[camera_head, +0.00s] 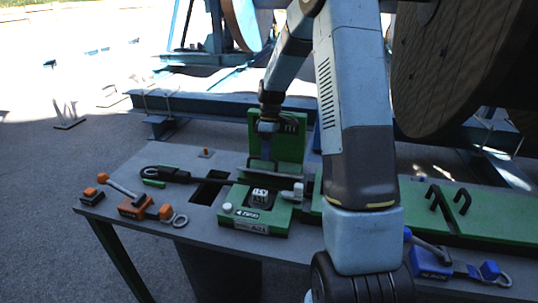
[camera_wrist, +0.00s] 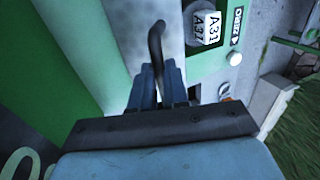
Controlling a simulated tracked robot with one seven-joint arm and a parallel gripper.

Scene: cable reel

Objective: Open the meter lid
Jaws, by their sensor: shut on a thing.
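The green meter box (camera_head: 257,216) sits on the grey bench, with its A31 dial uncovered. The dial (camera_wrist: 206,28) also shows in the wrist view. A green panel (camera_head: 291,143) stands upright behind it; it looks like the raised lid, though the hinge is not clear. My gripper (camera_head: 266,150) points down in front of this panel. In the wrist view my gripper (camera_wrist: 158,84) is shut on a dark curved handle (camera_wrist: 156,42). What the handle joins onto is partly hidden by the fingers.
An orange-handled tool (camera_head: 133,206) and a black clamp-like tool (camera_head: 166,174) lie left on the bench (camera_head: 150,226). A blue tool (camera_head: 432,262) lies right. A large wooden reel (camera_head: 455,65) stands behind at right.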

